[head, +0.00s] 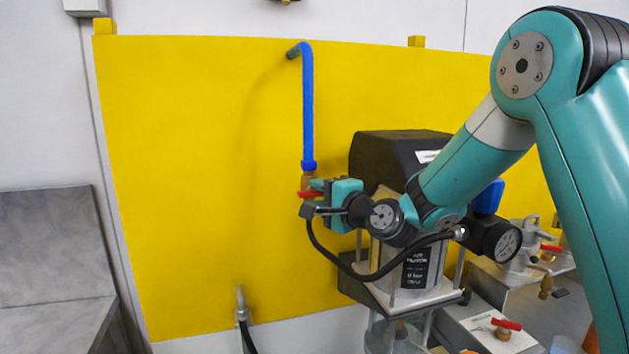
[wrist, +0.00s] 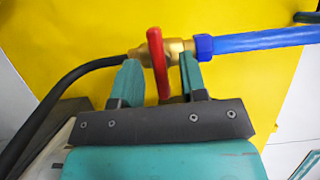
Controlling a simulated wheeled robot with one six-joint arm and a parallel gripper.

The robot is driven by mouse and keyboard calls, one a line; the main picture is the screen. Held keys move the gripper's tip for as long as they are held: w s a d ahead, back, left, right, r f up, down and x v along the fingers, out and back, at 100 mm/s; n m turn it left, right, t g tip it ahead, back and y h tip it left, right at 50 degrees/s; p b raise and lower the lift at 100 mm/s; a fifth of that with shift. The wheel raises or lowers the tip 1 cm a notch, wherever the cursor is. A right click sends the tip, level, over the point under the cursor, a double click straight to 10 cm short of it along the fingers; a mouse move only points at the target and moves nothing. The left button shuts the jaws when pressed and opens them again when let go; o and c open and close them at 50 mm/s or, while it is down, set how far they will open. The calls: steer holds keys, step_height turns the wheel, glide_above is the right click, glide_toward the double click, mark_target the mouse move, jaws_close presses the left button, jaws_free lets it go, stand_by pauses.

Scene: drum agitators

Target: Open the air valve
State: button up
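The air valve is a brass body (wrist: 174,46) with a red lever handle (wrist: 158,68), in line with the blue hose. In the wrist view the handle lies crosswise to the hose and points back toward my gripper (wrist: 160,60). The gripper is open, one finger on each side of the handle, with visible gaps on both sides. The fingertips reach close to the brass fitting; whether they touch it I cannot tell. In the head view the red handle (head: 308,194) shows just left of my gripper (head: 318,191), below the brass fitting (head: 308,181), partly hidden.
The blue hose (head: 308,110) hangs down in front of the yellow panel (head: 200,150). A black hose (wrist: 60,88) leaves the valve's other side. A black-topped machine (head: 395,150) stands close behind my arm. Other red-handled valves (head: 506,324) are at lower right.

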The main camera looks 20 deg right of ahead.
steer(key=shift+x, duration=0.95)
steer(key=shift+c, duration=0.2)
jaws_close()
